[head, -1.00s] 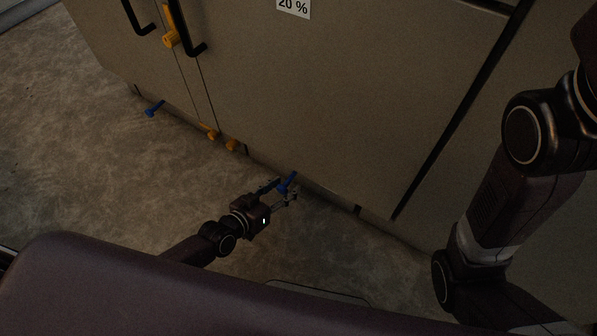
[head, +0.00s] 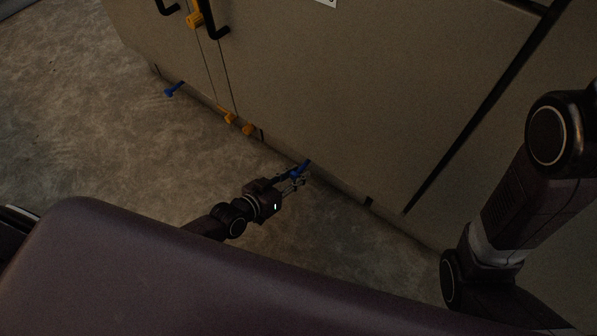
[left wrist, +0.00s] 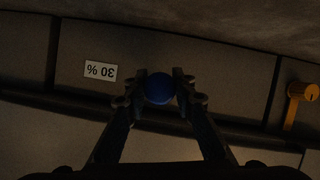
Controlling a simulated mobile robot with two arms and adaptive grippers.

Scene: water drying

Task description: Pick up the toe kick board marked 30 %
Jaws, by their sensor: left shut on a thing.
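The toe kick board marked 30 % (left wrist: 225,88) runs along the foot of the cabinet in the left wrist view. Its white label (left wrist: 101,70) appears upside down, left of a round blue knob (left wrist: 160,88). My left gripper (left wrist: 161,85) is shut on this knob, one finger on each side. In the head view the left gripper (head: 297,178) is low at the cabinet base, at the blue knob (head: 304,167). The board itself is hard to make out there. My right gripper is outside both views.
The cabinet front (head: 330,110) rises behind the gripper. Two orange knobs (head: 238,123) and another blue knob (head: 173,90) sit along its base to the left. An orange knob (left wrist: 303,91) shows on the right in the wrist view. Bare floor (head: 90,130) lies left.

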